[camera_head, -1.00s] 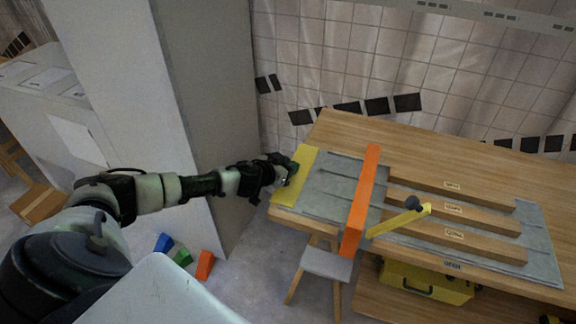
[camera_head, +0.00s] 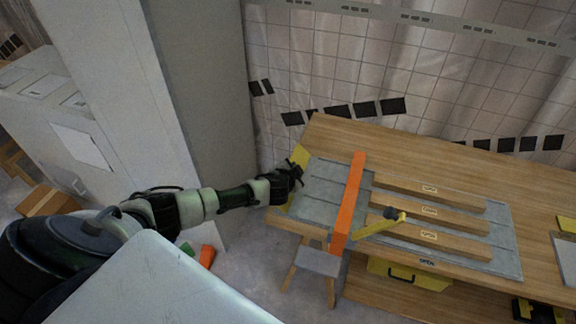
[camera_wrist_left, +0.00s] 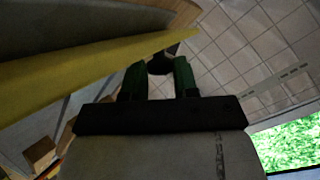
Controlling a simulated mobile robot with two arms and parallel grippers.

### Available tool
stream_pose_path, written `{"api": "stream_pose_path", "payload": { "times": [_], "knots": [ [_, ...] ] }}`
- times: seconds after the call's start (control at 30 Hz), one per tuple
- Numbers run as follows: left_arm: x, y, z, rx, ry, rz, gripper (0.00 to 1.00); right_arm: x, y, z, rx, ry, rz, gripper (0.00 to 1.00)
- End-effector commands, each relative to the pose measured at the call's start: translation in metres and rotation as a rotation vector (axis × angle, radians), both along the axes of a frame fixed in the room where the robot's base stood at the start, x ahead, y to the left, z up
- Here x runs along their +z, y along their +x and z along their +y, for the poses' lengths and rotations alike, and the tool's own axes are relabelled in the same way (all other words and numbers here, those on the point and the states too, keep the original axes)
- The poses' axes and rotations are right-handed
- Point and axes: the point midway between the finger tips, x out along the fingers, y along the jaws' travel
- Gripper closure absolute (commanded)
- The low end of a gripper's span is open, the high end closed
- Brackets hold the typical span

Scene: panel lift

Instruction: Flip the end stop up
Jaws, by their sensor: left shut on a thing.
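The end stop is most likely the yellow plate (camera_head: 302,156) at the left end of the grey bed (camera_head: 325,187) on the wooden bench. My left arm covers much of it in the head view, and I cannot tell its exact tilt. It also shows in the left wrist view (camera_wrist_left: 70,72) as a long yellow band just beyond the fingers. My left gripper (camera_head: 297,176) is at this plate. In the left wrist view my left gripper (camera_wrist_left: 158,76) has its green fingers on either side of a dark rounded piece (camera_wrist_left: 160,63) by the plate's edge. My right gripper is not in view.
An orange bar (camera_head: 348,205) crosses the bed, with a yellow lever (camera_head: 378,226) to its right. Several labelled wooden strips (camera_head: 430,212) lie further right. A grey column (camera_head: 205,90) stands left of the bench. A stool (camera_head: 317,262) stands at the front.

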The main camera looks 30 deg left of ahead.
Motion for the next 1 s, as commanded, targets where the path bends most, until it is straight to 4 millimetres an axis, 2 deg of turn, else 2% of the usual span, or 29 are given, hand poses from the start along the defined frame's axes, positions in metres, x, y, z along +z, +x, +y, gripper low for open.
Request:
{"api": "stream_pose_path", "payload": {
  "times": [0.27,0.7,1.0],
  "knots": [
    [0.000,0.004,-0.018,-0.002,0.252,0.061,0.94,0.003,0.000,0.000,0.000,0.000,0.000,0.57],
    [-0.007,0.010,-0.041,-0.003,0.627,0.151,0.94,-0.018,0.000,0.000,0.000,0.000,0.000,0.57],
    [-0.011,0.012,-0.049,-0.005,0.782,0.188,0.94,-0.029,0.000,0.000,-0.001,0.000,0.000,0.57]
  ]
}}
